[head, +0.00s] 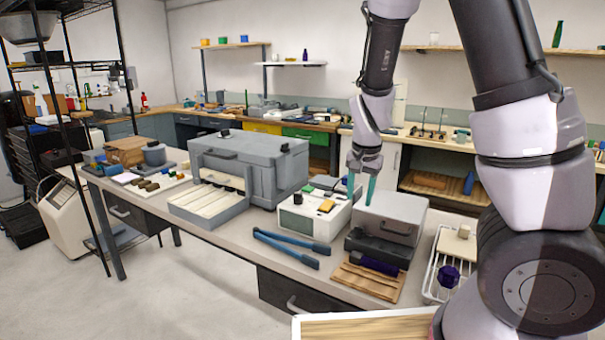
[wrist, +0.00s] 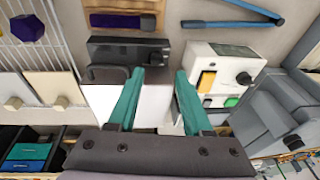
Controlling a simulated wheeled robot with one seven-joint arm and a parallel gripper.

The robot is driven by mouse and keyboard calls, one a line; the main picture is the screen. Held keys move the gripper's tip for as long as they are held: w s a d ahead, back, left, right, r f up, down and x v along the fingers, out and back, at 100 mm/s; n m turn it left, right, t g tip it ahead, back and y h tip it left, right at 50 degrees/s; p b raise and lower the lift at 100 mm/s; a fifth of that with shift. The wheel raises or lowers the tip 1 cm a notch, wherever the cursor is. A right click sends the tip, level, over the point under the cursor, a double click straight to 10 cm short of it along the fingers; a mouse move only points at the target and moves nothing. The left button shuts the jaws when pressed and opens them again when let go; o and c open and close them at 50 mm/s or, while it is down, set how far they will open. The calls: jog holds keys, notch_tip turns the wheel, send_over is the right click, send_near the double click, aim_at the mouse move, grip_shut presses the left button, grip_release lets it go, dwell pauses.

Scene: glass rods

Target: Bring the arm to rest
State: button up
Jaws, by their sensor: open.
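My arm reaches in from the right in the head view and hangs down over the long table (head: 222,227). My gripper (head: 361,190) points down between the white box-shaped device (head: 312,215) and the grey-lidded box (head: 391,217). In the wrist view its two teal fingers (wrist: 157,95) are spread apart with nothing between them. The white device (wrist: 226,62) and the black front of the lidded box (wrist: 128,52) show beyond the fingertips. I cannot tell the exact height of the fingertips above these boxes.
A large grey machine (head: 252,165) stands left of the white device. A wooden board (head: 366,281) with a purple-handled tool and a white wire rack (head: 432,273) with a purple piece are at the right.

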jog(key=s+d+r+n+t+y, duration=0.1)
jog(key=s+d+r+t, duration=0.1)
jog(key=s+r, duration=0.6)
jog(key=s+d+r+n+t+y, duration=0.1)
jog(key=s+d+r, duration=0.3)
jog(key=r, duration=1.3)
jog(key=s+t, duration=0.1)
jog(key=s, duration=0.3)
jog(key=shift+s+d+n, duration=0.2)
jog(key=shift+d+n, duration=0.1)
jog(key=shift+d, duration=0.05)
